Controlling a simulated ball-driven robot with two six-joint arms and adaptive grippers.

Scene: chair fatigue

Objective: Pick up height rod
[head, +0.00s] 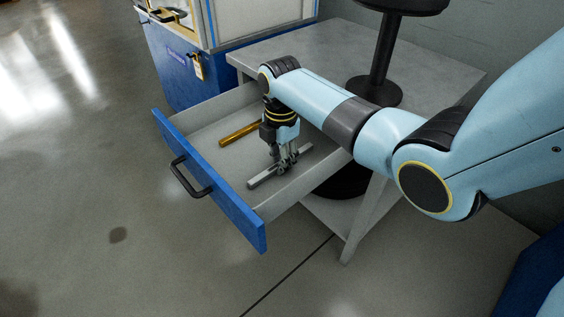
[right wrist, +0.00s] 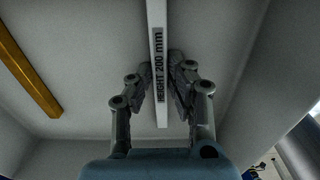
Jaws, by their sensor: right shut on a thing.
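The height rod (head: 264,178) is a grey bar lying in the open drawer (head: 205,140). In the right wrist view the rod (right wrist: 157,38) carries a label reading "HEIGHT 200 mm". My right gripper (head: 284,168) reaches down into the drawer and is shut on the rod, with one finger on each side of it. Its fingers also show in the right wrist view (right wrist: 160,90). I cannot tell whether the rod is clear of the drawer floor. My left gripper is not in view.
A yellow-brown bar (head: 238,133) lies in the drawer, left of the rod, and also shows in the right wrist view (right wrist: 28,72). The drawer has a blue front with a black handle (head: 187,178). A grey table (head: 335,45) bears a black stand (head: 378,88). Floor at left is clear.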

